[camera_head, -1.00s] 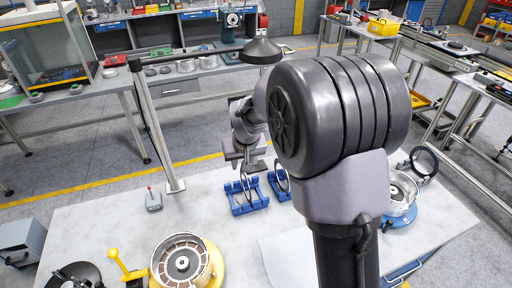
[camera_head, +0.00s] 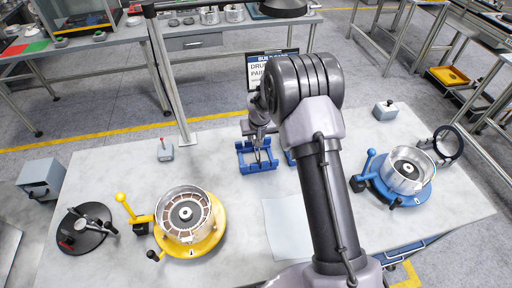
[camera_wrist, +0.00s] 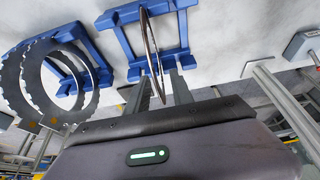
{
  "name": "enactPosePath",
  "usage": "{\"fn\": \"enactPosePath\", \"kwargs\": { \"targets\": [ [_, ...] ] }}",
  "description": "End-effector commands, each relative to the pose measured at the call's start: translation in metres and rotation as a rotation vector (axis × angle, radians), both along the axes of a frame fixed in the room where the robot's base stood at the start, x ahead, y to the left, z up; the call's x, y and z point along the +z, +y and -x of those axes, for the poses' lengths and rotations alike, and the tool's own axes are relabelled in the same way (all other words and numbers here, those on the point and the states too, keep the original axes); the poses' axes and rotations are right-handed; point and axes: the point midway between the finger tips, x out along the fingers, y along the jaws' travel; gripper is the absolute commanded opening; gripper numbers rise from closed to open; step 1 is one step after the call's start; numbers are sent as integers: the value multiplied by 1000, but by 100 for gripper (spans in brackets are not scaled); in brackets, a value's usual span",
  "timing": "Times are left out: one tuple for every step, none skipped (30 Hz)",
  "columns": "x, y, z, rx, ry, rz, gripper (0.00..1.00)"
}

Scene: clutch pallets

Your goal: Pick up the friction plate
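A thin ring-shaped plate (camera_wrist: 149,45), seen nearly edge-on with a brownish face, stands upright in a blue rack (camera_wrist: 113,42) in the wrist view. My gripper (camera_wrist: 160,86) is at this plate. Its two grey fingers stand on either side of the plate's near edge with gaps showing, so it looks open. In the head view my gripper (camera_head: 258,146) is over the blue rack (camera_head: 243,165), and the plate is a thin dark line there, partly hidden by the gripper.
A second blue rack (camera_wrist: 102,73) holds two toothed grey rings (camera_wrist: 27,88); my arm mostly hides it in the head view. A yellow-based drum (camera_head: 214,238) stands left, a blue-based drum (camera_head: 425,193) right. A black ring (camera_head: 457,143) stands at the right edge.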

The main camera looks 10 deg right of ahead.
Motion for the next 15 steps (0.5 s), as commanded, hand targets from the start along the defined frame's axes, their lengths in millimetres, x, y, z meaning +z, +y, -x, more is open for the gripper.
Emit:
{"fn": "enactPosePath", "kwargs": {
  "targets": [
    [-7, 0, -2, -1, 0, 0, 28],
    [-8, 0, -3, -1, 0, 0, 28],
    [-10, 0, -4, -1, 0, 0, 28],
    [-10, 0, -4, -1, 0, 0, 28],
    [-10, 0, -4, -1, 0, 0, 28],
    [-9, 0, -4, -1, 0, 0, 28],
    [-9, 0, -4, -1, 0, 0, 28],
    [-9, 0, -4, -1, 0, 0, 28],
    [-9, 0, -4, -1, 0, 0, 24],
    [-9, 0, -4, -1, 0, 0, 18],
    [-9, 0, -4, -1, 0, 0, 12],
    [-9, 0, -4, -1, 0, 0, 5],
    [-9, 0, -4, -1, 0, 0, 0],
    [-9, 0, -4, -1, 0, 0, 0],
    [-9, 0, -4, -1, 0, 0, 0]
  ]
}}
